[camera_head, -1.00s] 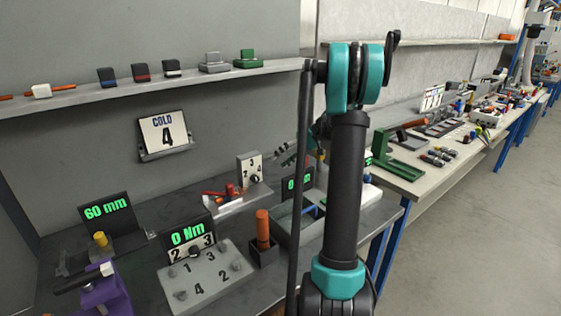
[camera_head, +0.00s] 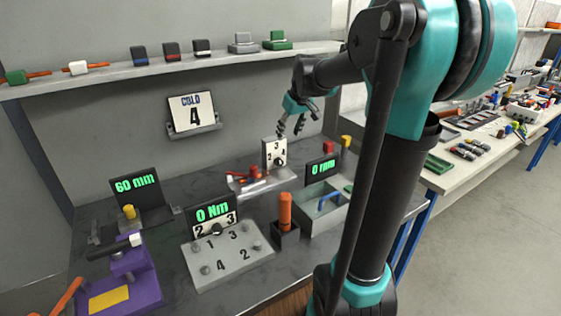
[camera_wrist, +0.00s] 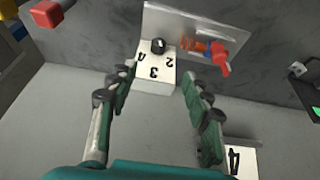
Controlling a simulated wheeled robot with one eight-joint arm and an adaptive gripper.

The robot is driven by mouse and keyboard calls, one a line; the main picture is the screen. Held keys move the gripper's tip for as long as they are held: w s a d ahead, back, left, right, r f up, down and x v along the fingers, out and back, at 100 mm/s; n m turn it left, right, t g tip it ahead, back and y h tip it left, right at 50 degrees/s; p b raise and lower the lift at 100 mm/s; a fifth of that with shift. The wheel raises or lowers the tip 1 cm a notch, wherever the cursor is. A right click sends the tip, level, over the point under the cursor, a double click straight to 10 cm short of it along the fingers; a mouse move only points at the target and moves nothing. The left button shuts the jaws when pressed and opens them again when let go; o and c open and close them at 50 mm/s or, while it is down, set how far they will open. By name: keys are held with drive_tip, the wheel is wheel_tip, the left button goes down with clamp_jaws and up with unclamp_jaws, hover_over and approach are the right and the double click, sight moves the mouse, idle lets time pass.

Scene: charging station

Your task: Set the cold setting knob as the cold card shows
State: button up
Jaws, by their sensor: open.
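The cold card (camera_head: 194,112) hangs on the back wall and reads COLD 4. A white dial block (camera_head: 268,150) with numbers 2, 3 and 4 stands at the back of the bench, with a black knob (camera_head: 281,162) on its face. In the wrist view the knob (camera_wrist: 158,46) shows a small white mark; its exact setting is too small to tell. My gripper (camera_head: 290,132) is open and empty, just above and near the dial block. In the wrist view the block lies beyond and between the open fingers, apart from them. No label on this block is legible.
A red valve-like part (camera_head: 254,172) sits beside the block on its pale base. A torque panel (camera_head: 212,215) with its own knob, an orange-handled tool (camera_head: 285,210) and a grey tray (camera_head: 308,223) stand in front. A shelf (camera_head: 180,70) runs above.

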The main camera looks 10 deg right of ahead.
sight(281, 160)
drive_tip(key=x, duration=1.7)
drive_tip(key=shift+c, duration=0.6)
drive_tip(key=shift+d, duration=0.1)
clamp_jaws()
drive_tip(key=y, duration=0.1)
drive_tip(key=g+y, duration=0.1)
drive_tip(key=y, duration=0.1)
drive_tip(key=shift+w+d+m, duration=0.2)
drive_tip(key=shift+d+m, duration=0.1)
drive_tip(key=shift+d, duration=0.05)
drive_tip(key=y, duration=0.2)
drive_tip(key=m+g+y, duration=0.1)
drive_tip(key=y, duration=0.1)
drive_tip(key=shift+d+f+g, duration=0.2)
drive_tip(key=shift+g, duration=0.1)
drive_tip(key=shift+y, duration=0.3)
